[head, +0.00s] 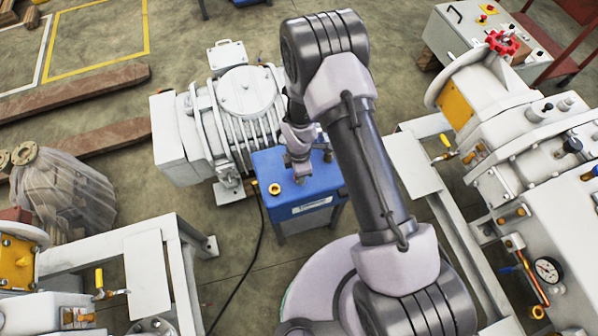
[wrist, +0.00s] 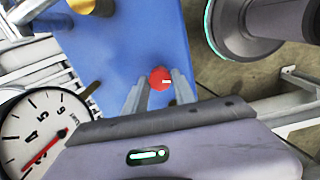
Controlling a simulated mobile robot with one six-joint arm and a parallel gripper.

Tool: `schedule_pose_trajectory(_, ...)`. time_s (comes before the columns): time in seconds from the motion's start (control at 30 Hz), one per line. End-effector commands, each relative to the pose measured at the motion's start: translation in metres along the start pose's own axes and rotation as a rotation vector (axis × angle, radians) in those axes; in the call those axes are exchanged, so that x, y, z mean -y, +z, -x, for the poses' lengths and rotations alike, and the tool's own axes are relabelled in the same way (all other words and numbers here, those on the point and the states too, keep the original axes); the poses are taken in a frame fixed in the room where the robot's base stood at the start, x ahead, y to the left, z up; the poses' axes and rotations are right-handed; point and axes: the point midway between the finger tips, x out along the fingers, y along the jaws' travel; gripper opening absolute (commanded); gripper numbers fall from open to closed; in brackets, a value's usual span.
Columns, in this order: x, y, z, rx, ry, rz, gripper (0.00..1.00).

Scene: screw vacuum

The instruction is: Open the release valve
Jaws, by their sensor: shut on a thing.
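A blue box-shaped unit (head: 297,207) stands on the floor beside the white pump. My gripper (head: 298,178) is over its top, seen small and partly covered by my own arm in the head view. In the wrist view, my gripper (wrist: 158,90) has its two grey fingers on either side of a small round red knob (wrist: 160,78) with a white mark, above the blue surface (wrist: 125,45). The gripper is shut on this knob. No label shows whether it is the release valve. The knob is hidden in the head view.
A dial gauge (wrist: 40,132) with a red needle is close at the lower left of the wrist view. Brass fittings (head: 275,188) sit on the blue unit. The white pump (head: 240,100) is behind it; white frames (head: 424,177) stand at both sides.

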Motion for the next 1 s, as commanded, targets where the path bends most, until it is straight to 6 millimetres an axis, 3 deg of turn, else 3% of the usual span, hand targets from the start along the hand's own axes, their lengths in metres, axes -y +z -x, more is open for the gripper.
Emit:
schedule_pose_trajectory(0.5,-0.0005,-0.0001,0.0004,0.0,0.001,0.284,0.0)
schedule_pose_trajectory(1.0,-0.0006,-0.0001,0.0003,0.0,0.001,0.325,0.0)
